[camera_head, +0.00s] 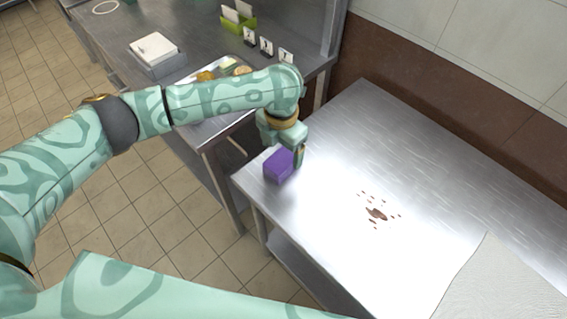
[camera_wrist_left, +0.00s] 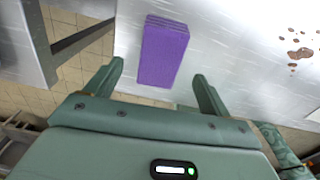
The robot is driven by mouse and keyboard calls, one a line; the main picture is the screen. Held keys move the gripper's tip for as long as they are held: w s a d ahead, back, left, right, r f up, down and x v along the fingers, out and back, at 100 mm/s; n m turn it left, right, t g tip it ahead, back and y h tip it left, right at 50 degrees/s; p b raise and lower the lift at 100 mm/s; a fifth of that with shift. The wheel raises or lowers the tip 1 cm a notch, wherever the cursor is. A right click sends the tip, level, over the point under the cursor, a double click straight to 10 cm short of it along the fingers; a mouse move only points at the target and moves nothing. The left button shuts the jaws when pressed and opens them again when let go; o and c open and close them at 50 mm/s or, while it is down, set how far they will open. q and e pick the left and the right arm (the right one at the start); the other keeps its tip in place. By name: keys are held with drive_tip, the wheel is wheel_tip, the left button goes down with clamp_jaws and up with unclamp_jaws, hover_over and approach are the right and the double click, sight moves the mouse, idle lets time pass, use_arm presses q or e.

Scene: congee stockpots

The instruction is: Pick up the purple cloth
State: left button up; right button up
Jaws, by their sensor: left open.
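The purple cloth (camera_head: 279,165) is a folded block on the near left corner of the steel table (camera_head: 330,160). In the left wrist view the purple cloth (camera_wrist_left: 163,52) lies just beyond the fingertips, between their lines. My left gripper (camera_head: 293,152) is close above and beside the cloth and hides part of its right side. In the left wrist view my left gripper (camera_wrist_left: 158,75) has its fingers spread wide with nothing between them. I cannot tell whether a finger touches the cloth. My right gripper is not in view.
A brown spill (camera_head: 377,214) lies on the table right of the cloth. A pale sheet (camera_head: 505,284) covers the near right part. A second steel counter (camera_head: 195,38) holds a food tray, a green holder (camera_head: 238,24) and small number cards.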

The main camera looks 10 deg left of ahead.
sight(283, 158)
use_arm(q)
drive_tip(key=shift+f, duration=0.25)
drive_tip(key=f, duration=0.1)
drive_tip(key=f+b, duration=0.1)
drive_tip(key=f, duration=0.1)
drive_tip(key=f+b, duration=0.1)
drive_tip(key=f, duration=0.1)
drive_tip(key=shift+w+d+f, duration=0.1)
drive_tip(key=shift+w, duration=0.15)
drive_tip(key=c, duration=1.1)
drive_tip(key=shift+r, duration=0.25)
